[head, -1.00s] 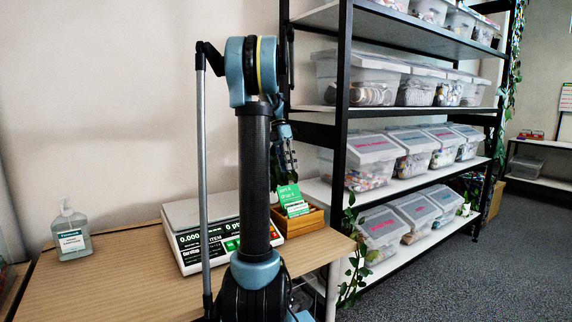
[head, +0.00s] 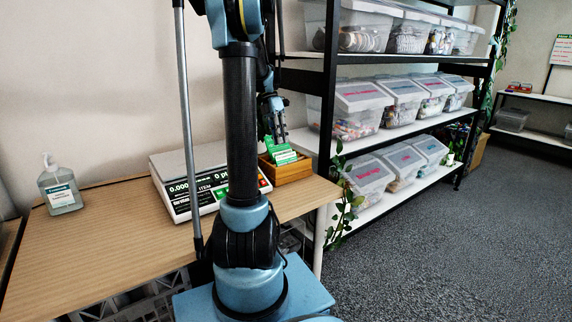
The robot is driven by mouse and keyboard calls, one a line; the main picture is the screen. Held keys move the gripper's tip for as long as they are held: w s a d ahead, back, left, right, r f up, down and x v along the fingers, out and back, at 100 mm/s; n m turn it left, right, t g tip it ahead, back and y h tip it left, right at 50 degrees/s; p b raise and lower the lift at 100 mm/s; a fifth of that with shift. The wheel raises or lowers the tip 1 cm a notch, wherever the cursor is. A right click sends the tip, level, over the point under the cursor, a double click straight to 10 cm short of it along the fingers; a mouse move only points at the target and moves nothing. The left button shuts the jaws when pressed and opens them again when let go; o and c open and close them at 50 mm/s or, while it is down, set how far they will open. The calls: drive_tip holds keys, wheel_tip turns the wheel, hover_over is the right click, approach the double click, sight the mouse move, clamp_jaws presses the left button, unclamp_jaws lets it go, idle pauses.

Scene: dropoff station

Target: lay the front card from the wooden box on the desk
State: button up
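The wooden box (head: 291,173) stands at the right end of the wooden desk (head: 105,240), beside the scale. Green-and-white cards (head: 283,156) stick up out of it, the front ones leaning. My gripper (head: 273,138) points down just above the box, with its fingertips at or very near the top edge of the cards. The fingers are small and dark here, so I cannot tell whether they are open or shut, or touching a card. My arm hides part of the desk and scale.
A white scale (head: 175,203) with a display stands left of the box, partly behind my arm. A sanitizer bottle (head: 61,190) stands at the desk's left. The desk front left of my arm is bare. A shelf rack (head: 326,130) with clear bins and a trailing plant (head: 337,205) stands close on the right.

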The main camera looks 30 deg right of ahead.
sight(285, 151)
drive_tip(key=shift+x, duration=3.1)
drive_tip(key=shift+w+d, duration=0.15)
drive_tip(key=shift+c, duration=0.2)
clamp_jaws()
